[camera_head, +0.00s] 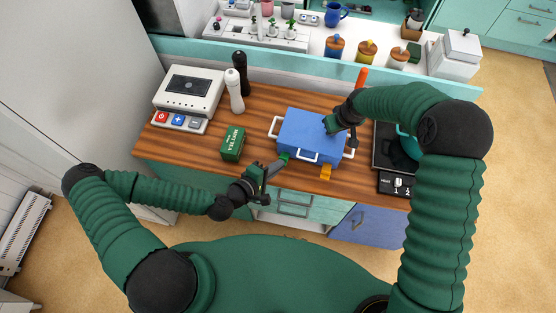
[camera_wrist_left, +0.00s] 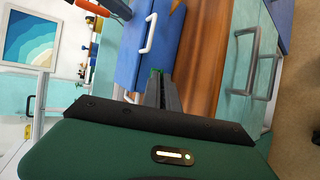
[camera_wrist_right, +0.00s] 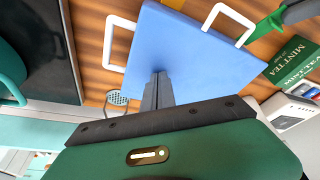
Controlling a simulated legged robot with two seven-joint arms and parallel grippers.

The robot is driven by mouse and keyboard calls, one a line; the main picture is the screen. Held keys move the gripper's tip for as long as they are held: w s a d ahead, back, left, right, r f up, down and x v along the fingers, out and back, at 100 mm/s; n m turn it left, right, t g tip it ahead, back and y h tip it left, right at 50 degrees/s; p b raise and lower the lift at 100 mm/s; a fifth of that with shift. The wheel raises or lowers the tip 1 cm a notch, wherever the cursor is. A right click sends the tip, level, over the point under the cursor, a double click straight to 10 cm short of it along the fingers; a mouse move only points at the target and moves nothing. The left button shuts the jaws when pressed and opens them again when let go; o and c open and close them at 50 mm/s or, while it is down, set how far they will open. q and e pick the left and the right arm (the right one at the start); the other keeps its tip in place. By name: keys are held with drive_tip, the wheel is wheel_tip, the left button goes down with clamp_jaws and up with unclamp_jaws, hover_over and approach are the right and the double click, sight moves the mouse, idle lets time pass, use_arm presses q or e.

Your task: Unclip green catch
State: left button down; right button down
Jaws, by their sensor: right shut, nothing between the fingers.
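The blue box (camera_head: 310,133) with white handles sits on the wooden counter. The green catch (camera_head: 285,156) is at its front left; it shows large in the right wrist view (camera_wrist_right: 264,24) and partly behind the fingers in the left wrist view (camera_wrist_left: 154,72). My left gripper (camera_head: 279,163) reaches in from the front left, its fingers close together with the green catch at their tips. My right gripper (camera_head: 331,124) is shut and empty over the top of the box; in the right wrist view its fingertips (camera_wrist_right: 158,76) meet the blue lid, but contact is unclear.
An orange catch (camera_head: 326,172) sticks out at the box's front right. A green mint tea box (camera_head: 232,144) stands left of the box, near my left arm. A scale (camera_head: 188,95) and two mills are farther left. A dark hob (camera_head: 385,160) with a teal pan lies right.

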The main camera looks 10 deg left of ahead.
use_arm(q)
drive_tip(key=shift+s+a+f+t, duration=0.1)
drive_tip(key=shift+s+f+t, duration=0.15)
drive_tip(key=shift+f+t, duration=0.5)
drive_tip(key=shift+s, duration=0.15)
drive_tip(key=c, duration=1.6)
unclamp_jaws()
drive_tip(key=shift+c, duration=0.2)
drive_tip(key=v, duration=1.1)
drive_tip(key=shift+s+a, duration=0.35)
